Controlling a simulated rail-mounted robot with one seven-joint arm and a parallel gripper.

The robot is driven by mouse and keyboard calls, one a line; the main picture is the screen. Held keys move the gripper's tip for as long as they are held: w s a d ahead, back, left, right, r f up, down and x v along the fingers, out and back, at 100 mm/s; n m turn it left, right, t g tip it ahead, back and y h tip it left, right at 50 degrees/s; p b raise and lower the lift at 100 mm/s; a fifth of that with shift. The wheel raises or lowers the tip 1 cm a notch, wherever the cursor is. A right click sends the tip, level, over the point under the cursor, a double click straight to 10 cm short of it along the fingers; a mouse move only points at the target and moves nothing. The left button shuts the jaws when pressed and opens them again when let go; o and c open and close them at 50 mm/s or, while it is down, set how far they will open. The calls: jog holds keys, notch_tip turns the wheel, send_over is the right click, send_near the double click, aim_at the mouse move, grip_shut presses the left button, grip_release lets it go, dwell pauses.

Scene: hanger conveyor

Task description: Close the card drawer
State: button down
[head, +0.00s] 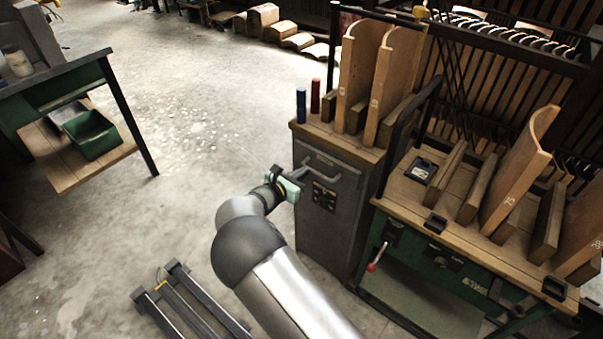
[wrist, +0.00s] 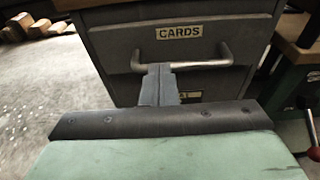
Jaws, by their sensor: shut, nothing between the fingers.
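The card drawer (head: 338,180) is the upper drawer of a dark grey metal cabinet (head: 325,238). In the wrist view its front (wrist: 120,62) carries a white CARDS label (wrist: 179,32) and a bent metal bar handle (wrist: 205,64). I cannot tell how far the drawer stands out from the cabinet. My gripper (head: 303,172) is at the left side of the drawer front in the head view. In the wrist view the fingers (wrist: 158,70) are shut and empty, their tips overlapping the handle bar's left part. Whether they touch it is unclear.
Wooden forms (head: 360,75), a blue cylinder (head: 301,105) and a red cylinder (head: 315,96) stand on the cabinet top. A green-framed bench (head: 450,235) with a red-knobbed lever (head: 377,256) is close on the right. Open concrete floor (head: 190,130) lies left.

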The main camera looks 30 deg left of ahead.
jog(key=v, duration=1.3)
jog(key=shift+f, duration=0.2)
jog(key=shift+s, duration=0.1)
jog(key=w+d+r+m+g+h+p, duration=0.1)
jog(key=w+d+r+m+g+h, duration=0.2)
jog(key=d, duration=0.6)
jog(key=w+d+r+m+g+h+p, duration=0.1)
jog(key=w+d+r+m+g, duration=0.25)
jog(key=d, duration=0.55)
jog(key=w+d+r+m+g+h+p, duration=0.1)
jog(key=w+d+r+m+g+h, duration=0.1)
jog(key=d+r+m, duration=0.35)
jog(key=s+d+r+m+g+y+p, duration=0.1)
jog(key=s+d+r+m+g, duration=0.2)
jog(key=d, duration=0.5)
jog(key=s+d+r+m+g+y+p, duration=0.1)
jog(key=s+d+r+m, duration=0.1)
jog(key=s+d+m, duration=0.35)
jog(key=s+d+r+m+g+y+p, duration=0.1)
jog(key=s+d+r+m+g, duration=0.2)
jog(key=d, duration=0.7)
jog(key=s+d+r+m+y+p, duration=0.1)
jog(key=s+d+m+y, duration=0.1)
jog(key=s+m, duration=0.3)
jog(key=s+d+r+m+y+p, duration=0.1)
jog(key=s+d+m+y, duration=0.1)
jog(key=s+m, duration=0.3)
jog(key=shift+s+d+r+m+y+p, duration=0.3)
jog(key=shift+d+m+y, duration=0.05)
jog(key=shift+y, duration=0.05)
